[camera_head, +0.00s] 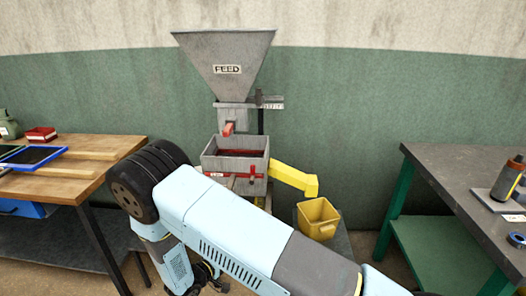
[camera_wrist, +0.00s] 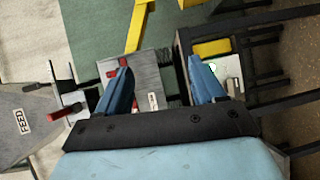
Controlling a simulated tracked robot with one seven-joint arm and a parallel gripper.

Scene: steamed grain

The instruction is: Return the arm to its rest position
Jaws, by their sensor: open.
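My arm (camera_head: 235,230) reaches across the lower middle of the head view, bent at a dark joint on the left, in front of the feed machine. My gripper (camera_wrist: 161,75) shows in the wrist view with its two blue fingers wide apart and nothing between them. Beyond the fingers, the machine appears turned on its side. I cannot make out the fingers in the head view.
The grey FEED hopper (camera_head: 225,62) stands above a grey box (camera_head: 257,185) with a yellow spout (camera_head: 294,178). A yellow bucket (camera_head: 318,218) stands below the spout. A wooden table (camera_head: 110,147) is left; a dark-topped bench (camera_head: 455,185) is right.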

